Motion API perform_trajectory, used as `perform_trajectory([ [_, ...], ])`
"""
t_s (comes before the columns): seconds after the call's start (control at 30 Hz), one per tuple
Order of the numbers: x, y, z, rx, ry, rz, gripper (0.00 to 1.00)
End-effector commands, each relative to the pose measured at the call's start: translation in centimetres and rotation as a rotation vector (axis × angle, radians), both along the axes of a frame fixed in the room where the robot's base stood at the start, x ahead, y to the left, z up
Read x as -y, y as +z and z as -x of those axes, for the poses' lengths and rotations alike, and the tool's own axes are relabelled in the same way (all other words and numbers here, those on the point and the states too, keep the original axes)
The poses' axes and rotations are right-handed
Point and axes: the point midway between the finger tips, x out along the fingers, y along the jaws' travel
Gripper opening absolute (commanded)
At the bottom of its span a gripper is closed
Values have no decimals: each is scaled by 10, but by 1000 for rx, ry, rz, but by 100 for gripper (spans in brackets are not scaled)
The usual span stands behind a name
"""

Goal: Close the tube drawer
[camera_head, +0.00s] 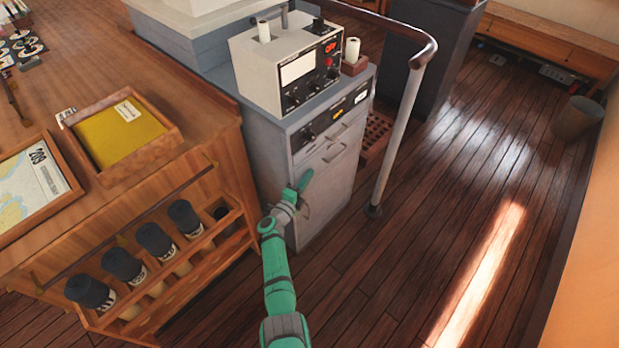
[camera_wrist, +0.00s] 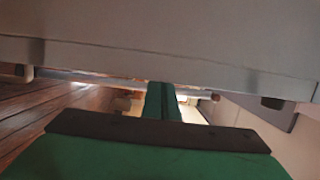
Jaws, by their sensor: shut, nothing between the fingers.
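The tube drawer (camera_head: 212,262) is a wooden rack at the lower front of the chart table, standing out from it. It holds several dark-capped tubes (camera_head: 153,240) in a row, with one dark round opening at its right end. My gripper (camera_head: 305,180) is to the right of the drawer, in front of the grey cabinet and apart from the drawer. In the wrist view my green fingers (camera_wrist: 162,100) are together with nothing between them. A broad grey surface fills the top of that view, close to the fingers. Whether they touch it cannot be told.
The grey cabinet (camera_head: 330,185) carries an instrument box (camera_head: 290,68). A handrail post (camera_head: 398,135) stands to its right. Trays with a yellow book (camera_head: 120,132) and a chart lie on the table (camera_head: 100,75). The wooden floor (camera_head: 425,240) at right is clear.

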Motion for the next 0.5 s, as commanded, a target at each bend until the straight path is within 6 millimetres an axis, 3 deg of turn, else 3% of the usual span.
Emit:
perform_trajectory([
  [0.03, -7, 3, -3, 2, 15, 0, 0],
  [0.5, -9, 6, -2, 6, 23, 1, 0],
])
